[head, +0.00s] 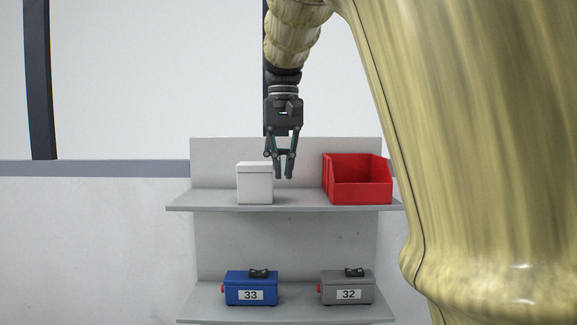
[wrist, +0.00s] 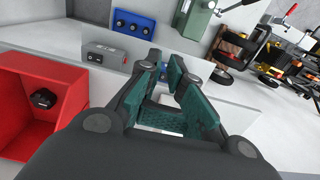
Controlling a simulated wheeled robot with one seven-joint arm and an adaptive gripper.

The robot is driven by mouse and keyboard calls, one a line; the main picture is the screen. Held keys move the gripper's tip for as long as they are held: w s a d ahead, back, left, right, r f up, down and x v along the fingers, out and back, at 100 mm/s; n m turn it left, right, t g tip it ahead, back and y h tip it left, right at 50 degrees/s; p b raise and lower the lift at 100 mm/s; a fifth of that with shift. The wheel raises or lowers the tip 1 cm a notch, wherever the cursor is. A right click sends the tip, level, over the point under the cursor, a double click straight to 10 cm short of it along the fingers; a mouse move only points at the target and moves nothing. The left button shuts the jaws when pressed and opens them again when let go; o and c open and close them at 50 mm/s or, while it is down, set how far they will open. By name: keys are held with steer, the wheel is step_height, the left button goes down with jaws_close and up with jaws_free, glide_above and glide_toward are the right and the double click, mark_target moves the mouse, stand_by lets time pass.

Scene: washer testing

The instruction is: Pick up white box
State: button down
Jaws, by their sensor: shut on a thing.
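The white box (head: 255,185) stands upright on the upper grey shelf, left of the red bin, in the head view. My gripper (head: 284,177) points down at the box's right edge, with its fingers close together at about the height of the box's upper part. In the wrist view the teal finger pads (wrist: 176,105) are shut on a pale thing between them, which I take to be the white box. The fingers hide most of it there, and the exact contact is not clear.
The red bin (head: 358,180) stands close to the right on the same shelf (head: 300,202); in the wrist view it holds a small dark object (wrist: 44,98). A blue box marked 33 (head: 251,289) and a grey box marked 32 (head: 347,289) sit on the lower shelf.

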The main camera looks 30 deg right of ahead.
steer(key=shift+s+d, duration=0.2)
steer(key=shift+s, duration=0.05)
steer(key=c, duration=2)
jaws_free()
steer(key=o, duration=1.6)
steer(key=shift+c, duration=0.2)
